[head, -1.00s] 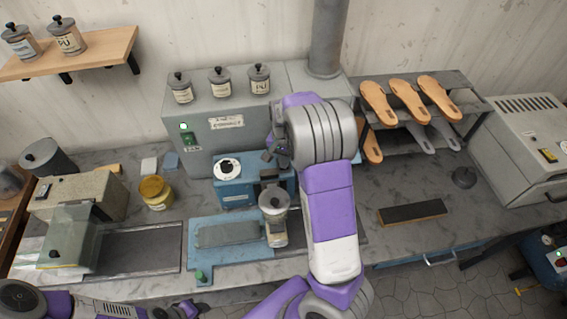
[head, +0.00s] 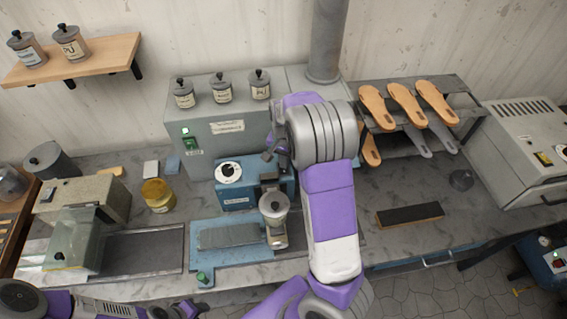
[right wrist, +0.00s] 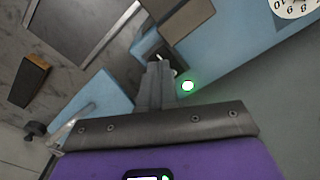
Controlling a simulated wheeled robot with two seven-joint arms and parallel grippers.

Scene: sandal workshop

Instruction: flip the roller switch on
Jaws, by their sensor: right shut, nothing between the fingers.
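My right gripper (head: 270,156) is shut and empty, in front of the grey cabinet, beside the blue box with the dial. In the right wrist view its fingertips (right wrist: 158,66) are at a small dark switch housing (right wrist: 151,44), partly covering it; I cannot tell whether they touch. A green lamp (right wrist: 187,86) glows right beside the fingers. In the head view my arm hides this lamp and housing. The switch lever's position cannot be made out. My left gripper (head: 180,311) is at the bottom edge, partly cut off, its jaws unclear.
The grey cabinet (head: 205,160) carries another lit green lamp (head: 186,132) and several jars. A sandal rack (head: 390,147) is at the right. The counter around the dark block (head: 410,214) is mostly clear.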

